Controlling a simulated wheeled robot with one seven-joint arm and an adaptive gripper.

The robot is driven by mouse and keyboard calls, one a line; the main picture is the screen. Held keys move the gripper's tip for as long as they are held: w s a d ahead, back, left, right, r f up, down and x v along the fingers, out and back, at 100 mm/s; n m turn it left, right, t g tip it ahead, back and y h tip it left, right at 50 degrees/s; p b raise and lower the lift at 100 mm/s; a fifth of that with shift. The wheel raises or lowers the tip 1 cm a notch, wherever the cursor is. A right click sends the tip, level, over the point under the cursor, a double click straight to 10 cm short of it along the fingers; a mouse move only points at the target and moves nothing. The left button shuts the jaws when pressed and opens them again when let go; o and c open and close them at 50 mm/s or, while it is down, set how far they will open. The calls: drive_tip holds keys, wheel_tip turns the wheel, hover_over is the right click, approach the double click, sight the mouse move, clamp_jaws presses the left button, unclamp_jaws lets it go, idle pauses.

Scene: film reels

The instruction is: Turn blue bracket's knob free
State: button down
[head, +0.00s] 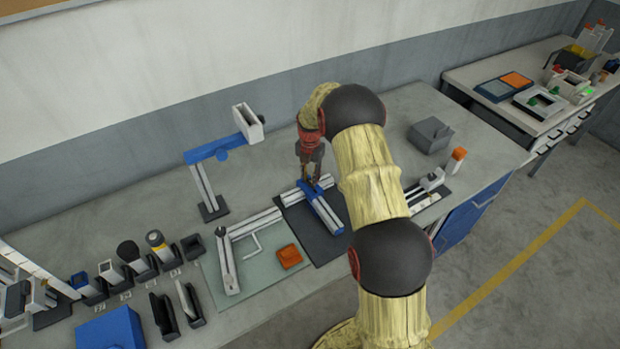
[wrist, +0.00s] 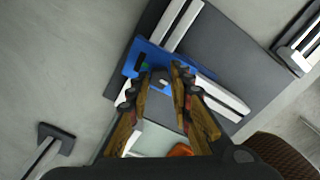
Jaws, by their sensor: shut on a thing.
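The blue bracket (head: 326,213) lies across white rails on a dark mat (head: 338,241) on the workbench. In the wrist view the bracket (wrist: 205,83) shows as a blue plate with a small green mark, crossing the pale rails. My gripper (head: 313,185) points down onto the bracket's far end. In the wrist view my gripper (wrist: 162,77) has its two fingers on either side of the small dark knob (wrist: 163,83), shut on it. The fingers hide part of the knob, so its exact seating in the bracket cannot be told.
A blue-armed stand (head: 205,190) rises left of the bracket. An orange block (head: 289,257) lies on a glass cutting plate (head: 262,277). A grey box (head: 430,134) and an orange-capped bottle (head: 456,160) stand to the right. Holders with tools line the left front.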

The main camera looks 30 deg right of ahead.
sight(310, 180)
idle(0.6)
drive_tip(key=c, duration=1.6)
unclamp_jaws()
drive_tip(key=shift+c, duration=0.2)
drive_tip(key=shift+o, duration=0.3)
wheel_tip(310, 180, up, 12)
